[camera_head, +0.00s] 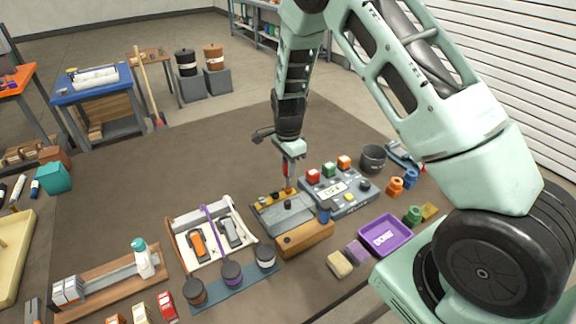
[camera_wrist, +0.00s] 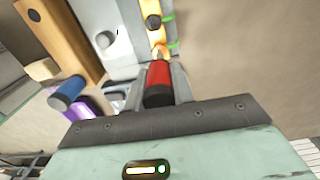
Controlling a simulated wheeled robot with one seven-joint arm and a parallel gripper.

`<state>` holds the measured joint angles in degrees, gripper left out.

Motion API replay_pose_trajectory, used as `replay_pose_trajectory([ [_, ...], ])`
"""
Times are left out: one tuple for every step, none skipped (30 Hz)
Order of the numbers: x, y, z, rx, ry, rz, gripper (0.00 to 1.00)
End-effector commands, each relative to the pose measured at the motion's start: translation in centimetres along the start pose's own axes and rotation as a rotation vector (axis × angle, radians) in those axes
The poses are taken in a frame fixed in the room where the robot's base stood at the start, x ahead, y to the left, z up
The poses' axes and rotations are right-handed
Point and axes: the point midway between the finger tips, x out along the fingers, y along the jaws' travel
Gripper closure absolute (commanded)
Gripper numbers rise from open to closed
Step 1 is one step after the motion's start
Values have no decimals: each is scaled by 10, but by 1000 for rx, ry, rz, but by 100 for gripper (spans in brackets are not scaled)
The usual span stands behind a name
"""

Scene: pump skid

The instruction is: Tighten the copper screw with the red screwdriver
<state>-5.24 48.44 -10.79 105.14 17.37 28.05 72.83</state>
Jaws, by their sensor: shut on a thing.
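My gripper (camera_head: 289,158) is shut on the red screwdriver (camera_wrist: 158,84), with a finger on each side of its red handle. The screwdriver (camera_head: 287,171) hangs roughly upright over the back right end of a grey block (camera_head: 290,219). This block carries a yellow strip (camera_head: 266,197) along its back edge with several small screw heads. In the wrist view an orange-copper screw (camera_wrist: 158,37) shows just beyond the handle, at the strip's near end. The handle hides much of the screwdriver's shaft. I cannot tell whether its tip touches the screw.
A grey control box (camera_head: 345,203) with coloured buttons stands right of the block. A wooden block (camera_head: 305,239) with a blue-topped item is in front. A purple tray (camera_head: 385,235) lies at right, a tray with two tools (camera_head: 187,246) at left.

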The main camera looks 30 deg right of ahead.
Motion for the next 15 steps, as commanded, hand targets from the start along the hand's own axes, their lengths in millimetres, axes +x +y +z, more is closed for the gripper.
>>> replay_pose_trajectory([
  [1, 0, 0, 0, 0, 0, 100],
  [1, 0, 0, 0, 0, 0, 100],
  [2, 0, 0, 0, 0, 0, 100],
  [2, 0, 0, 0, 0, 0, 100],
  [2, 0, 0, 0, 0, 0, 100],
  [3, 0, 0, 0, 0, 0, 100],
  [3, 0, 0, 0, 0, 0, 100],
  [4, 0, 0, 0, 0, 0, 100],
  [4, 0, 0, 0, 0, 0, 100],
  [4, 0, 0, 0, 0, 0, 100],
  [5, 0, 0, 0, 0, 0, 100],
  [5, 0, 0, 0, 0, 0, 100],
  [6, 0, 0, 0, 0, 0, 100],
  [6, 0, 0, 0, 0, 0, 100],
  [6, 0, 0, 0, 0, 0, 100],
])
